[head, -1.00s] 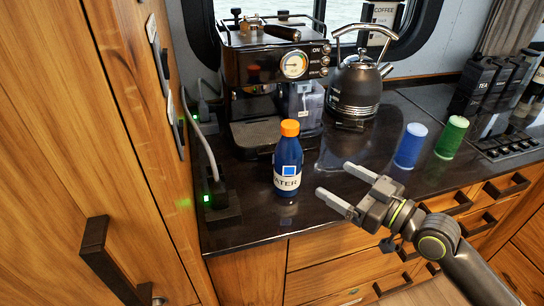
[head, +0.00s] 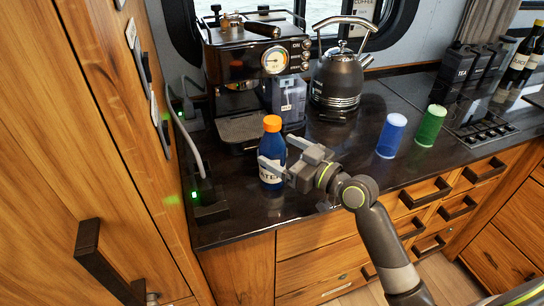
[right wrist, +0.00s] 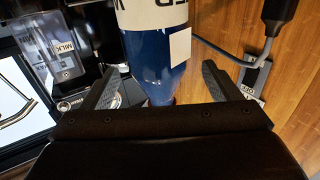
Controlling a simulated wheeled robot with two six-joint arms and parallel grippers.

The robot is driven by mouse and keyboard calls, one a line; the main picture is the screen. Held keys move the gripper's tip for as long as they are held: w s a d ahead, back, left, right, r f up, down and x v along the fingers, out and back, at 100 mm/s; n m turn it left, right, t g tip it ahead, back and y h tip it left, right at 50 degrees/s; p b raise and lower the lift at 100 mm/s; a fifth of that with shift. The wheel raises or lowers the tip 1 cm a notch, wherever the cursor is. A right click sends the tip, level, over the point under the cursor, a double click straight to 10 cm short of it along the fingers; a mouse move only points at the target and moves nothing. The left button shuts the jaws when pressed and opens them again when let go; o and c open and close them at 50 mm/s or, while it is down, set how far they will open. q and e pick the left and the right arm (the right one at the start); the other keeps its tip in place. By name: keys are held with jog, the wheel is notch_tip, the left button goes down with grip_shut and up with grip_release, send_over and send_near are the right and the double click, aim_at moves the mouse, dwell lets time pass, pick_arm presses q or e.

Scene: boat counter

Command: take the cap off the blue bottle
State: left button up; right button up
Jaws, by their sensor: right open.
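The blue bottle (head: 266,149) stands upright on the dark counter, with its orange cap (head: 272,123) on top. My right gripper (head: 277,151) is open, with its fingers at the bottle's upper body, below the cap. In the right wrist view the bottle (right wrist: 150,50) lies between the two spread fingers (right wrist: 159,78), with a gap on each side. The cap cannot be made out there. The gripper hides part of the bottle's label in the head view. My left gripper is not in view.
A coffee machine (head: 238,70) stands behind the bottle, and a kettle (head: 337,82) behind to the right. Blue (head: 391,136) and green (head: 430,126) cylinders stand to the right. A power block with a cable (head: 208,200) is at the left, beside the wooden cabinet (head: 85,120).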

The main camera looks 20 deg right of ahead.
jog(key=shift+w+a, duration=0.25)
jog(key=shift+w, duration=0.25)
jog(key=x, duration=0.1)
jog(key=p+x, duration=0.1)
jog(key=x, duration=0.2)
jog(key=shift+w+f+p, duration=0.1)
jog(key=shift+f+p, duration=0.25)
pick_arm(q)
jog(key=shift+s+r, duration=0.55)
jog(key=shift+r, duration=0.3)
